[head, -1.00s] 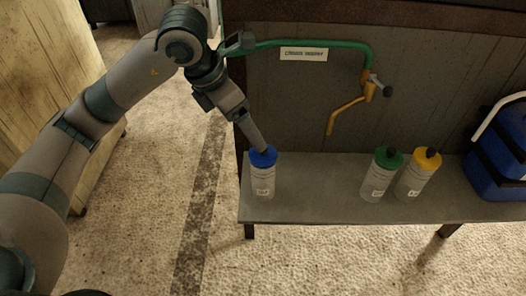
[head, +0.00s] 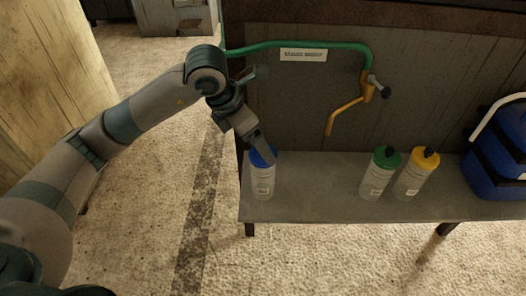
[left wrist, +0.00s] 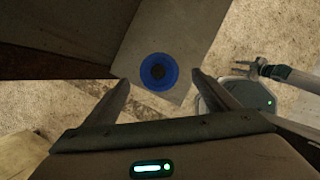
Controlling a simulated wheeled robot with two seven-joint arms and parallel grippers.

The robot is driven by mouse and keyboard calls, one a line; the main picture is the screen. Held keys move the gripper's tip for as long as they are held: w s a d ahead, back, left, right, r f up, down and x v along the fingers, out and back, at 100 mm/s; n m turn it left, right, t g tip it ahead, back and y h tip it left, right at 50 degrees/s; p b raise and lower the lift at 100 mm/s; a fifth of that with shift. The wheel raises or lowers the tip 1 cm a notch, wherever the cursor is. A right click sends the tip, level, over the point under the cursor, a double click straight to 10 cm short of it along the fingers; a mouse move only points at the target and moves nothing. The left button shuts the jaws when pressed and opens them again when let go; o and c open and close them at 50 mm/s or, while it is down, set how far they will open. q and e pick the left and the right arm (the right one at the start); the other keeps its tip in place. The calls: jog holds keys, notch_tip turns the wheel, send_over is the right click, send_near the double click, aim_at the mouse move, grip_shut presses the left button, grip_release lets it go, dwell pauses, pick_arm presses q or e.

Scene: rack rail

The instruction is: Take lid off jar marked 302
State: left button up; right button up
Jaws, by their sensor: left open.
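A clear jar (head: 263,184) with a blue lid (head: 257,158) stands upright at the left end of the bench. Its label is too small to read. My left gripper (head: 268,158) is at the lid and hides its right part. Jars with a green lid (head: 387,158) and a yellow lid (head: 425,159) stand farther right.
The grey bench (head: 320,195) is clear between the blue-lidded and green-lidded jars. A blue container (head: 492,165) with a pale handle stands at its right end. A green pipe (head: 310,43) with an orange spout (head: 345,108) runs along the wall behind, above a label (head: 303,55).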

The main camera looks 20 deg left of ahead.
pick_arm(q)
jog(key=shift+p+x, duration=0.4)
jog(key=shift+x, duration=1.45)
jog(key=shift+w, duration=0.15)
jog(key=shift+c, duration=0.6)
jog(key=c, duration=1)
